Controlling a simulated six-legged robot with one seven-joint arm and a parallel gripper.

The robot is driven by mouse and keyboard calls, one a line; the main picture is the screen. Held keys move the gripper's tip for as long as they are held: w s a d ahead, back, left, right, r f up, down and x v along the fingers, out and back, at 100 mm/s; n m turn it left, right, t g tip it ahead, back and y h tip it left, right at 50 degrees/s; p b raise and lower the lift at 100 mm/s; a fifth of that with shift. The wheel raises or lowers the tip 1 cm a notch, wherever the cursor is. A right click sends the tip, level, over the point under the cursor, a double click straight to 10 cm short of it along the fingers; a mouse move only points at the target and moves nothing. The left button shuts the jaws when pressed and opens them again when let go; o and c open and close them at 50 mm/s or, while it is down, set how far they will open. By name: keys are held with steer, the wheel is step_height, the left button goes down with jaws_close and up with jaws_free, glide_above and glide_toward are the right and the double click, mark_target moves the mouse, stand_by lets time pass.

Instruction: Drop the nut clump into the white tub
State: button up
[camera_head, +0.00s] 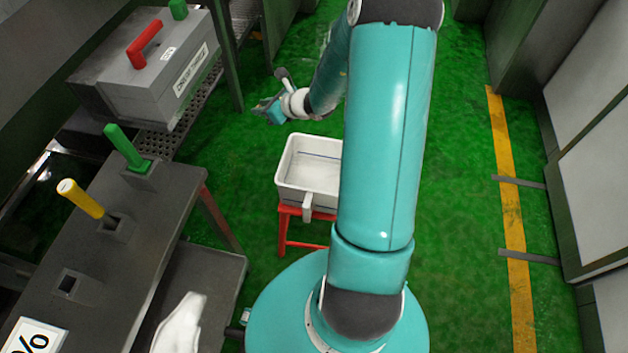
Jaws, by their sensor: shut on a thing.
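The white tub (281,178) stands upright on a red stool (283,232) in the middle of the view. The part of its inside that shows looks empty, and my arm hides its right side. My gripper (265,108) is small in the view, beyond the tub and a little to its left, pointing left. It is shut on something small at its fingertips. The nut clump itself is too small and hidden by the fingers to make out clearly.
A dark bench with green (127,147) and yellow (80,199) handles stands at left. Behind it, a grey box with a red handle (145,44) sits on a perforated shelf. A white glove-like thing (180,325) lies at lower left. Green floor right of my arm is clear.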

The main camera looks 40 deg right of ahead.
steer(key=s+d+f, duration=0.6)
steer(key=f, duration=0.5)
steer(key=s+d+f+n+y, duration=0.1)
steer(key=s+d+f, duration=0.6)
steer(key=f, duration=0.4)
steer(key=shift+f+n+g+y, duration=0.15)
steer(key=shift+n+g+y, duration=0.15)
steer(key=o, duration=1)
steer(key=shift+o, duration=0.2)
steer(key=v, duration=1.3)
steer(key=shift+s+d+r, duration=0.15)
steer(key=shift+s+r, duration=0.1)
steer(key=shift+s, duration=0.05)
